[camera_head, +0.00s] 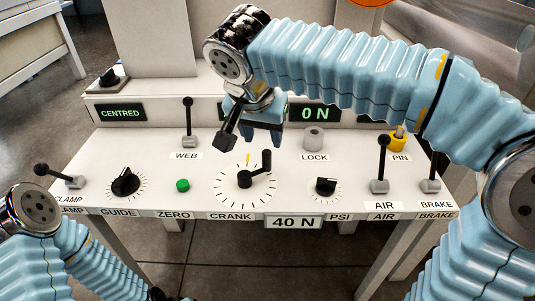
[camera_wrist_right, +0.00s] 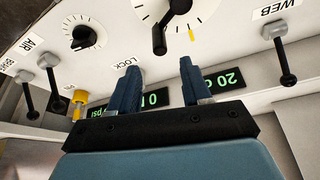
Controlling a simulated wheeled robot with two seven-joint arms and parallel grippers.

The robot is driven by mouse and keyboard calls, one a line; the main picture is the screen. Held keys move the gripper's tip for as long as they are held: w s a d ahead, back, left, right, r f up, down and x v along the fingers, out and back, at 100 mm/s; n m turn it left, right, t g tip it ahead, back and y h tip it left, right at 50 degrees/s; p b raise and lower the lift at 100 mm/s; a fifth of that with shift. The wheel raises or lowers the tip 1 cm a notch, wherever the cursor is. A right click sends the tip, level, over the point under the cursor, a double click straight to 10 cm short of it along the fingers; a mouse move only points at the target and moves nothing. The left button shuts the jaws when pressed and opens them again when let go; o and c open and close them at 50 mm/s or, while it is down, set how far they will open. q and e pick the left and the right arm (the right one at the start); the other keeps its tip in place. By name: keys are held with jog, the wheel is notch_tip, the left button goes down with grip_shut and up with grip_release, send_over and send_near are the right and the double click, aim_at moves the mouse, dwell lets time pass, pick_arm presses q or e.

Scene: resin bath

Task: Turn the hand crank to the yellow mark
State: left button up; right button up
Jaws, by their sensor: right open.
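The hand crank (camera_head: 245,179) sits on a round white dial above the CRANK label. Its black arm points right and slightly up, with an upright black handle (camera_head: 267,160) at its end. The yellow mark (camera_head: 248,158) is at the top of the dial, left of the handle. In the right wrist view the crank (camera_wrist_right: 158,38) is at the top, with the yellow mark (camera_wrist_right: 191,35) beside it. My right gripper (camera_head: 248,126) is open and empty above the panel, behind the crank and apart from it. My left gripper is out of view below the frame.
The WEB lever (camera_head: 188,125) stands left of my right gripper, and the LOCK knob (camera_head: 314,138) right of it. The green ZERO button (camera_head: 183,185) and PSI knob (camera_head: 326,186) flank the crank. AIR (camera_head: 380,173) and BRAKE (camera_head: 431,173) levers stand further right.

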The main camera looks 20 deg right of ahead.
aim_at(266, 152)
jog(key=x, duration=0.9)
jog(key=shift+f+b, duration=0.4)
grip_shut()
